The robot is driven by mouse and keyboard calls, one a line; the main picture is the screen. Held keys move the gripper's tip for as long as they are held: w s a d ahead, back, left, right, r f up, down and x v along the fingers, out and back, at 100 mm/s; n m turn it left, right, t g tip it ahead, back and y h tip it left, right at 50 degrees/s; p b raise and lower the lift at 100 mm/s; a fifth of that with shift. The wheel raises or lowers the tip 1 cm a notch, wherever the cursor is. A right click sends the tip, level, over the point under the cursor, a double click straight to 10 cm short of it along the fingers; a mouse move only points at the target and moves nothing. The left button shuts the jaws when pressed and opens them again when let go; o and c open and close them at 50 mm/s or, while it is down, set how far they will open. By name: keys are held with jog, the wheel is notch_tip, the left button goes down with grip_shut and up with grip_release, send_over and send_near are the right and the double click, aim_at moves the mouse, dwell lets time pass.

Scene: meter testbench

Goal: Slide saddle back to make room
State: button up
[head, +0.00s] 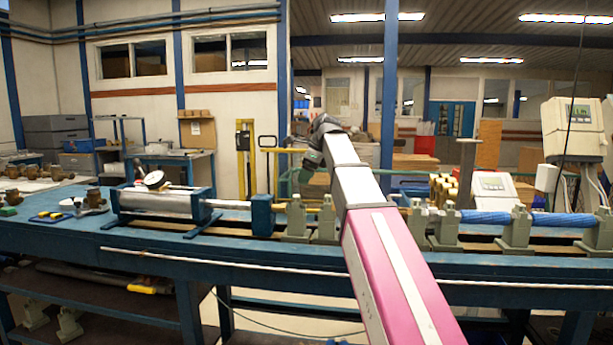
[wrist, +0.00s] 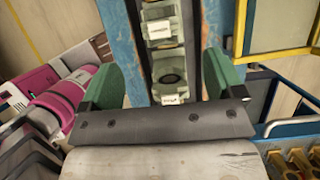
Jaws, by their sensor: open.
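My gripper (wrist: 162,78) is open in the wrist view, with one green finger on each side of a grey saddle (wrist: 172,75). The saddle sits on the bench rail, has a dark round recess and carries a small white label. Whether either finger touches it I cannot tell. A second grey saddle (wrist: 161,22) with a white label lies just beyond it along the rail. In the head view, two grey saddles (head: 297,222) (head: 326,224) stand close together left of my arm. My arm's end is above that part of the bench; its fingertips are not clear there.
The blue bench (head: 245,255) runs across the head view. A blue block (head: 262,215) and a silver cylinder (head: 160,202) stand left of the saddles. More saddles (head: 447,229) (head: 516,231) and a blue pipe (head: 485,217) are to the right. A yellow-edged frame (wrist: 281,27) borders the wrist view.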

aim_at(294, 203)
jog(key=x, duration=1)
jog(key=shift+a+f, duration=0.15)
jog(key=shift+f, duration=0.25)
jog(key=c, duration=1.5)
